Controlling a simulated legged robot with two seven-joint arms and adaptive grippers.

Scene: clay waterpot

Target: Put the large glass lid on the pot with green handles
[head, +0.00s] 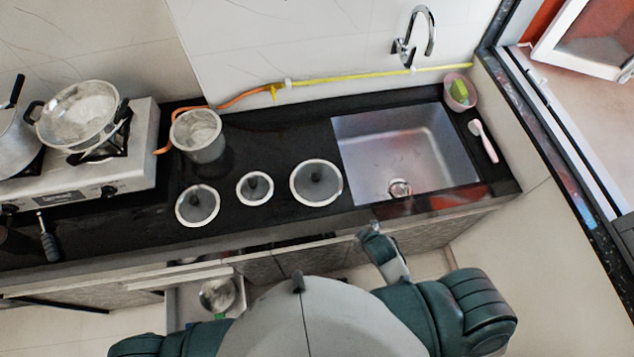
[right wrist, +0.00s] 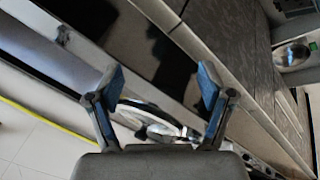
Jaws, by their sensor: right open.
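Three round glass lids with pale rims and dark knobs lie on the black counter. The right lid (head: 316,183) looks largest; the middle lid (head: 255,188) is smallest and the left lid (head: 197,205) is in between. A metal pot (head: 217,295) sits low in an open drawer. A round metal vessel with a small green part (right wrist: 292,55) shows in the right wrist view; I cannot tell surely whether it is the same pot. My right gripper (head: 370,232) is open and empty by the counter's front edge; its blue-padded fingers (right wrist: 162,80) are apart. My left gripper is out of view.
A stove (head: 140,150) with a strainer-like pan (head: 78,115) and another pot (head: 14,135) stands at left. A tall metal pot (head: 198,137) stands behind the lids. The sink (head: 375,135) is at right. The open drawer (head: 180,305) juts out below the counter.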

